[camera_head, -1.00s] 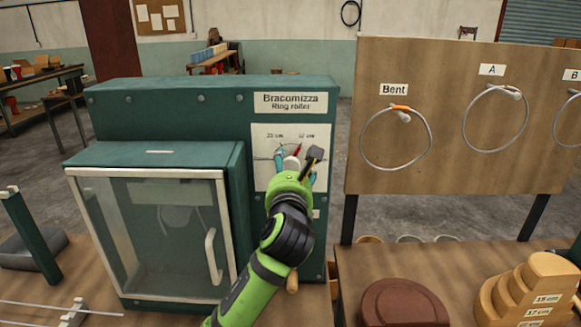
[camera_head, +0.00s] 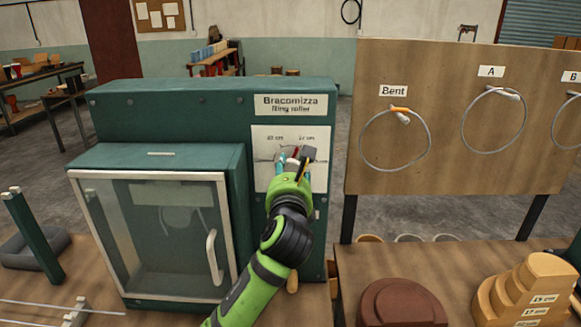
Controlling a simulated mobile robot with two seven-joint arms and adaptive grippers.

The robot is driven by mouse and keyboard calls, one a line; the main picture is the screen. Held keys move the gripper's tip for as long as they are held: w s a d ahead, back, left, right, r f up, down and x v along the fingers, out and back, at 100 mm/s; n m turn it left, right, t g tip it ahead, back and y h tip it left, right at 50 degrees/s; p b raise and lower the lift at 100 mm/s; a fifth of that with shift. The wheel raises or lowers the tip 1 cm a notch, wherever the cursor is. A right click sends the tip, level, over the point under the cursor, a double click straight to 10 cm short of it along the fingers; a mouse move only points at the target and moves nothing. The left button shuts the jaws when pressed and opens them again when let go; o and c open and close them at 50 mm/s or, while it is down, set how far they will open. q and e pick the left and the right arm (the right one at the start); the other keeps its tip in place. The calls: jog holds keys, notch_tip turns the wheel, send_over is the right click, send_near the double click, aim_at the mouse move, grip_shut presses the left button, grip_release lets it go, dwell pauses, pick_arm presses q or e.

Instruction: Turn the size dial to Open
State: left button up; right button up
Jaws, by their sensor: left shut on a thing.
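The green ring roller (camera_head: 170,115) stands on the bench at the left, with a white dial plate (camera_head: 316,178) on its front face under the name label. Size marks show along the top of the plate; an Open mark cannot be made out. My left gripper (camera_head: 290,160) is at the plate, shut on the size dial. The dial is mostly hidden behind my gripper and wrist; a bit of red shows between the fingers. Where its pointer stands cannot be read. My right gripper is not in view.
The roller's glass-fronted door (camera_head: 160,235) is closed, with a pale handle (camera_head: 213,257). A wooden board (camera_head: 460,130) with hanging rings labelled Bent, A and B stands to the right. Stepped wooden formers (camera_head: 535,285) and a brown round block (camera_head: 402,302) sit at the front right.

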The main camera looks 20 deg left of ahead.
pick_arm(q)
jog(key=shift+d+n+p, duration=0.15)
jog(key=shift+n+p, duration=1.25)
jog(key=shift+n, duration=9.8)
jog(key=shift+r, duration=0.1)
jog(key=o, duration=0.9)
jog(key=shift+o, duration=1.3)
jog(key=shift+w, duration=0.1)
